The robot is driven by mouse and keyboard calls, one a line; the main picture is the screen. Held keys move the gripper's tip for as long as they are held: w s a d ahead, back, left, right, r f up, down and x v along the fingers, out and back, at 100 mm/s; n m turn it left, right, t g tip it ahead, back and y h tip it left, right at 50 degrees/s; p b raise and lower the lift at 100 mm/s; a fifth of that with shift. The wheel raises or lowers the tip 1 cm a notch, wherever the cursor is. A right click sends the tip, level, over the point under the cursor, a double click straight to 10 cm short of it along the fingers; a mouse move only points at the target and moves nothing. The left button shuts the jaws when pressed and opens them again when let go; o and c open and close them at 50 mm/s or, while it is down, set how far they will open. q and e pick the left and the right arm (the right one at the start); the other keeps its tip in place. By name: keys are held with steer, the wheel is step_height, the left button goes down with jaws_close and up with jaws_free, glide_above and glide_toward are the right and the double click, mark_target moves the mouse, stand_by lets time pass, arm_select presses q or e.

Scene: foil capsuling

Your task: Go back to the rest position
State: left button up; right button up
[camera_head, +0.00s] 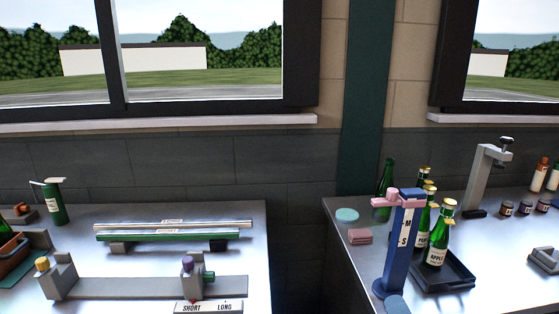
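Neither of my grippers shows in the head view, and no arm of mine is visible. Green bottles with gold tops and "APPLE" labels (437,246) stand upright in a black tray (457,280) on the right table. A blue stand (398,250) with a pink clamp (384,201) and the letters M and S stands in front of them. On the left table is a long grey fixture (130,289) with end blocks, and a sign reading "SHORT LONG" (208,307).
A green rod (170,236) and a pale rod (190,224) lie behind the fixture. A green canister (54,204) stands at left. A grey post press (480,180) and small jars (507,208) stand at right. A dark gap (296,245) separates the two tables.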

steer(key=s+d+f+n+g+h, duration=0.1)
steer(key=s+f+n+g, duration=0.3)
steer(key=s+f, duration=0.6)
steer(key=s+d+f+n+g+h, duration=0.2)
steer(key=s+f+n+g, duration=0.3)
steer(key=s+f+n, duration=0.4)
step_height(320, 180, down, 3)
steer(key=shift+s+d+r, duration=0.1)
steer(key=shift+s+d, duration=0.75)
